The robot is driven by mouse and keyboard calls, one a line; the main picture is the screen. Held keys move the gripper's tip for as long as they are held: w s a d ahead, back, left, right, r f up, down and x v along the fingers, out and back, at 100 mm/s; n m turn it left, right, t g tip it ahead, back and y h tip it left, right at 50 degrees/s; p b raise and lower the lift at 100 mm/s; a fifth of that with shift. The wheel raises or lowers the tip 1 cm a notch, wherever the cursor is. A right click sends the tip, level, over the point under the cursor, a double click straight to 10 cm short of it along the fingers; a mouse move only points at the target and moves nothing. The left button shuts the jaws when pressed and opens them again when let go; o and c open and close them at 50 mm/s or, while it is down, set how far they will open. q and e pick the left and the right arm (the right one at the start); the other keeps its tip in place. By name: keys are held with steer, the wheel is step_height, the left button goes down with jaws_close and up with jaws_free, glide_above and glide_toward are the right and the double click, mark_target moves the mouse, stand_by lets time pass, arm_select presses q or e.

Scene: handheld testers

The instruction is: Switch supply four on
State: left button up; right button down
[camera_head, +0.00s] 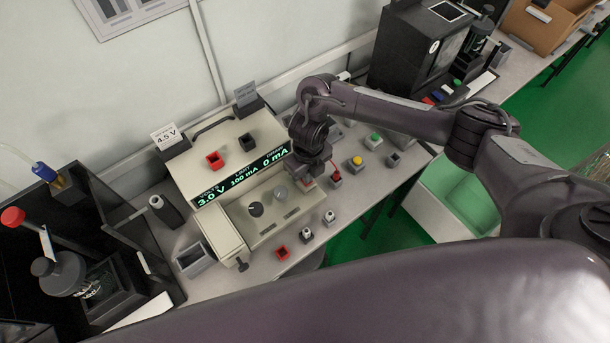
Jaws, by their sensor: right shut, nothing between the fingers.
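A cream bench supply (225,160) stands on the bench left of centre. Its green display (243,177) reads 3.0 V, 100 mA and 0 mA. Its lower front panel (268,215) carries a dark knob (255,209) and a grey knob (280,191). I cannot read a supply number or make out its power switch. My right gripper (316,178) points down at the right end of the supply's front, shut and empty. A small red part shows close by its fingers, and whether they touch it is unclear. My left gripper is out of view.
Several small button blocks, one yellow (356,162), lie to the right. A dark open-fronted box (100,210) stands left. A green-lined bin (462,190) is below the bench's right edge.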

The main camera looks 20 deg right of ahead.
step_height(320, 180, up, 7)
steer(key=p, duration=0.4)
steer(key=shift+f+p, duration=0.2)
steer(key=shift+p, duration=0.1)
steer(key=shift+s, duration=0.1)
stand_by(0.4)
